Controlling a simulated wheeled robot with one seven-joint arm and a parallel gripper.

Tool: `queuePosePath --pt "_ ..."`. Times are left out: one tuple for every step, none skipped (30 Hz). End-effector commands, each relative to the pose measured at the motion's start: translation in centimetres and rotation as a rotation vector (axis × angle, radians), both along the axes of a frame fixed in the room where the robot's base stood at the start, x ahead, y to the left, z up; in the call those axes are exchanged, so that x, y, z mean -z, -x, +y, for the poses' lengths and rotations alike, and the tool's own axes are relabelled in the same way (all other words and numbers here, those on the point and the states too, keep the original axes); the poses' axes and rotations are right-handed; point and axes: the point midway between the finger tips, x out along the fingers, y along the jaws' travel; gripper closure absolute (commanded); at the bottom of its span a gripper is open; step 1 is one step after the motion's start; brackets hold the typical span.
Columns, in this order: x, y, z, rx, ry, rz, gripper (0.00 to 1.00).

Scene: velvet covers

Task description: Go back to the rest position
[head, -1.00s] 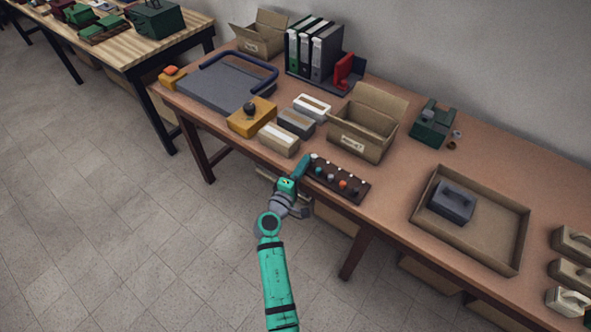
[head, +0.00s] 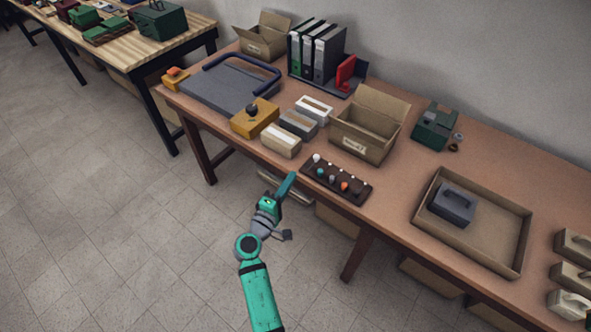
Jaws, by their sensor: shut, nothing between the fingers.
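My gripper (head: 287,184) is at the end of my teal arm, over the floor just off the front edge of the brown table (head: 400,207). It is shut and holds nothing. It points up and to the right, toward the table edge. The dark board with small coloured knobs (head: 336,181) lies on the table to the right of the gripper, and a gap shows between them. The gripper's fingertips look small and close together in the head view.
A cream box (head: 281,141), a yellow box with a black knob (head: 254,118) and an open carton (head: 368,124) stand behind the table's front edge. A shallow tray (head: 497,249) holds a dark block. The tiled floor (head: 120,240) at left is clear.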

Motion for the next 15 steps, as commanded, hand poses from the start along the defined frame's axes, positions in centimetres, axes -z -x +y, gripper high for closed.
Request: queuePosePath --pt "0.1 0.9 0.7 -0.006 0.0 0.001 1.0" --pt "0.1 1.3 1.0 -0.008 -0.001 0.002 1.0" --pt "0.0 1.8 1.4 -0.01 -0.001 0.0 1.0" --pt "0.0 2.2 1.7 -0.011 0.0 0.001 1.0" --pt "0.0 2.5 1.9 -0.012 0.0 0.001 1.0" --pt "0.0 2.8 2.1 -0.012 0.0 0.001 1.0" --pt "0.0 3.1 2.2 -0.013 0.0 0.001 1.0" --pt "0.0 3.3 2.4 -0.013 0.0 0.0 1.0" --pt "0.0 3.4 2.4 -0.014 0.0 0.0 1.0" --pt "0.0 3.5 2.5 -0.014 0.0 0.0 1.0" --pt "0.0 3.6 2.5 -0.013 0.0 0.0 1.0" --pt "0.0 3.7 2.5 -0.013 0.0 0.0 1.0" --pt "0.0 3.7 2.5 -0.013 0.0 0.0 1.0" --pt "0.0 3.7 2.5 -0.012 0.0 0.0 1.0" --pt "0.0 3.7 2.5 -0.012 0.0 0.0 1.0"
